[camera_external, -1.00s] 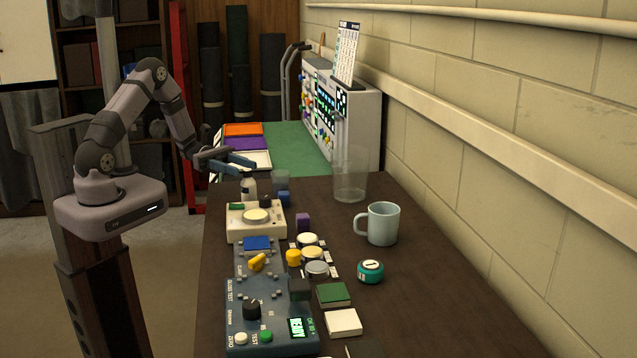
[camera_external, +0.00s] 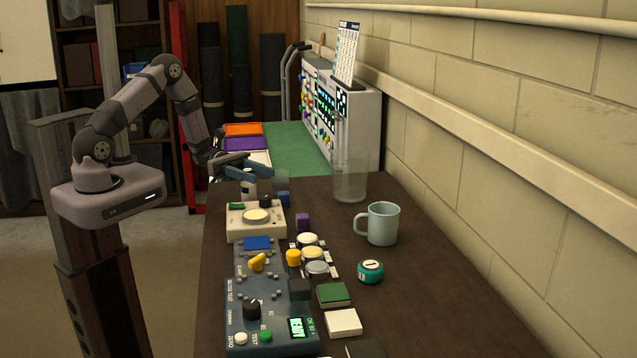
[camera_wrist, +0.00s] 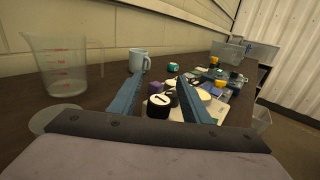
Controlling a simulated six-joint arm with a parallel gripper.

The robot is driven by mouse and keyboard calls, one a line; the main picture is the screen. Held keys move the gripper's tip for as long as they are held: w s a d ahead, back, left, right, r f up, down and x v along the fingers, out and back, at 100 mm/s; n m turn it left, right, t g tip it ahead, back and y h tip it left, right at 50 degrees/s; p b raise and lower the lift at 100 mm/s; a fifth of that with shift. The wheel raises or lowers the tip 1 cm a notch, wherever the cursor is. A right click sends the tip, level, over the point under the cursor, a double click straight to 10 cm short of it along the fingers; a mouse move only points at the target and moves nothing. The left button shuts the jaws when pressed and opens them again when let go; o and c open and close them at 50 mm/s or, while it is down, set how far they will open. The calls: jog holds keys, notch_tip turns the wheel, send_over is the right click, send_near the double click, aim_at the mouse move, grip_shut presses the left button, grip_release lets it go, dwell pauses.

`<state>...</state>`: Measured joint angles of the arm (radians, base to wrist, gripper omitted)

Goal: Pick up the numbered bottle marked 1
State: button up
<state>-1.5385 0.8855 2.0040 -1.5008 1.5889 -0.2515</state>
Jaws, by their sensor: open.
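A small bottle with a white cap bearing a dark 1 (camera_wrist: 160,99) stands between and just beyond my finger pads in the wrist view. Its lower part looks dark there. In the external view a pale bottle (camera_external: 248,188) stands at the far end of the brown table, partly covered by my fingers. My gripper (camera_external: 268,171) is open and empty, above and close to this bottle. In the wrist view my gripper (camera_wrist: 160,80) shows its two blue fingers spread on either side of the cap. I cannot tell whether they touch the bottle.
A clear beaker (camera_external: 350,178) and a light mug (camera_external: 382,224) stand to the right. A teal jar (camera_external: 370,272) with a marked white top sits nearer.

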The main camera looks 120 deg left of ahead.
grip_shut()
jog(key=shift+r, duration=0.2)
notch_tip(320, 180, up, 10)
jog(key=b, duration=0.1)
jog(key=shift+f+b, duration=0.15)
jog(key=shift+b, duration=0.25)
dwell(0.4)
